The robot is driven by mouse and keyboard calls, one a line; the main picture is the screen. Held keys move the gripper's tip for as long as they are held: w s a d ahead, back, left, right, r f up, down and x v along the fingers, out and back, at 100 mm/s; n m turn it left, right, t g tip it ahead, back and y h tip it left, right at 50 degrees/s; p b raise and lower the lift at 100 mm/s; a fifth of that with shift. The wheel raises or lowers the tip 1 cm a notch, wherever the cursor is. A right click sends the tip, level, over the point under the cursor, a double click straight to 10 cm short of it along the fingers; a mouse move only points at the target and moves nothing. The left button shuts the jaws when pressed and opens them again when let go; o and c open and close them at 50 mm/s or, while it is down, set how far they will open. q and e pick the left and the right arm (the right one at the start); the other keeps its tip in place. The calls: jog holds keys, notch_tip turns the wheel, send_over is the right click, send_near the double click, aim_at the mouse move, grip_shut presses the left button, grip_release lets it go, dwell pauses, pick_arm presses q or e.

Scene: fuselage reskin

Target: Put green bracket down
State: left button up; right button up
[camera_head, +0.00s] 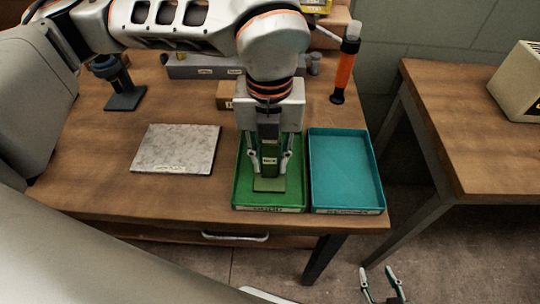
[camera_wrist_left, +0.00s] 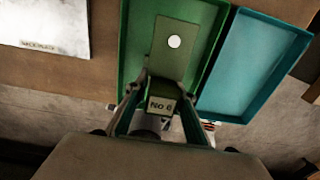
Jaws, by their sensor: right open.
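The green bracket (camera_head: 269,184) is inside or just above the green tray (camera_head: 240,194), near its front edge. In the left wrist view the bracket (camera_wrist_left: 169,60) shows a flat plate with a round hole and an upright end labelled "No 6". My left gripper (camera_head: 271,165) points down over the tray, its fingers on either side of the bracket and seemingly shut on it; it also shows in the wrist view (camera_wrist_left: 160,98). I cannot tell whether the bracket touches the tray floor. My right gripper (camera_head: 382,285) is open and empty, low beyond the bench's front.
A teal tray (camera_head: 345,170) stands empty just right of the green tray. A pale speckled plate (camera_head: 176,149) lies to the left. An orange-handled tool (camera_head: 344,70), a dark stand (camera_head: 124,98) and a grey block (camera_head: 204,66) are farther back. A second table (camera_head: 470,105) is at right.

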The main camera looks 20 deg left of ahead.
pick_arm(q)
jog(key=shift+o, duration=1)
jog(key=shift+r, duration=0.15)
notch_tip(320, 180, up, 12)
jog(key=shift+r+p, duration=0.1)
jog(key=shift+p, duration=0.25)
